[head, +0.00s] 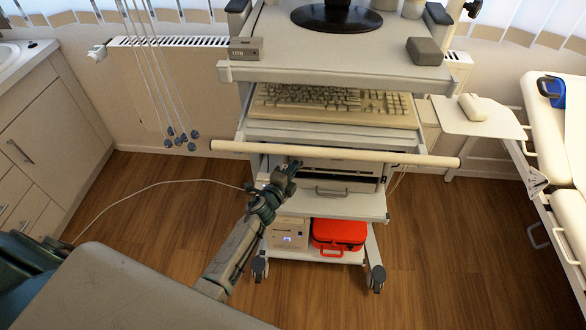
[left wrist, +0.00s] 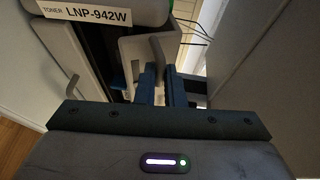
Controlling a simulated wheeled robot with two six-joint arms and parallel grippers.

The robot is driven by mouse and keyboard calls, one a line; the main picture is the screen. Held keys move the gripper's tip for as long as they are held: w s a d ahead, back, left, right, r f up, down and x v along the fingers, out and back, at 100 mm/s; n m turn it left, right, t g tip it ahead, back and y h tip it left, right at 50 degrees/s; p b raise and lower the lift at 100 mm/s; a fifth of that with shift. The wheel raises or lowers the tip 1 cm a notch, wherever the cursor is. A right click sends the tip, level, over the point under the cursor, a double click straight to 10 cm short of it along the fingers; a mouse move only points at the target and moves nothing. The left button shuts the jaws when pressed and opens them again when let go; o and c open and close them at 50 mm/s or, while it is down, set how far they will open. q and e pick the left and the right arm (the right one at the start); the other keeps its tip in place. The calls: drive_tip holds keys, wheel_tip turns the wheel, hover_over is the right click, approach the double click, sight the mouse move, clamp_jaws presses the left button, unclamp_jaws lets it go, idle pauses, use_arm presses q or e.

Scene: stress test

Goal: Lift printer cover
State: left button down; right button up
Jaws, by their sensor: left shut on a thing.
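The printer (head: 338,163) sits on a shelf of the white cart, under the keyboard drawer. A dark gap shows along its front, above a light front panel with a grey handle (head: 331,191). My left gripper (head: 291,168) is at the left end of the printer's front. In the left wrist view, its blue fingers (left wrist: 163,86) are shut on a thin grey tab (left wrist: 158,56) beside a light panel. A toner cartridge (left wrist: 87,13) labelled LNP-942W shows just beyond. Most of the cover is out of sight or cannot be told apart. My right gripper is in neither view.
A pale rail (head: 335,153) crosses the cart just above my left gripper. The keyboard (head: 335,102) lies in the drawer over it. A red case (head: 338,233) and a beige box (head: 288,232) stand on the bottom shelf. A couch (head: 562,170) stands at right; floor is open at left.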

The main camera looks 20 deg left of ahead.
use_arm(q)
drive_tip(key=shift+w+a+r+p, duration=0.2)
drive_tip(key=shift+w+r+p, duration=0.55)
drive_tip(key=shift+r+p, duration=0.7)
drive_tip(key=shift+w+a+r+p, duration=0.25)
drive_tip(key=shift+w+r+p, duration=0.55)
drive_tip(key=shift+r+p, duration=0.6)
drive_tip(key=shift+w+a+r+p, duration=0.2)
drive_tip(key=shift+w+r+p, duration=0.55)
drive_tip(key=shift+r+p, duration=0.7)
drive_tip(key=shift+r, duration=0.15)
drive_tip(key=c, duration=1.5)
unclamp_jaws()
drive_tip(key=shift+c, duration=0.2)
drive_tip(key=shift+s, duration=0.1)
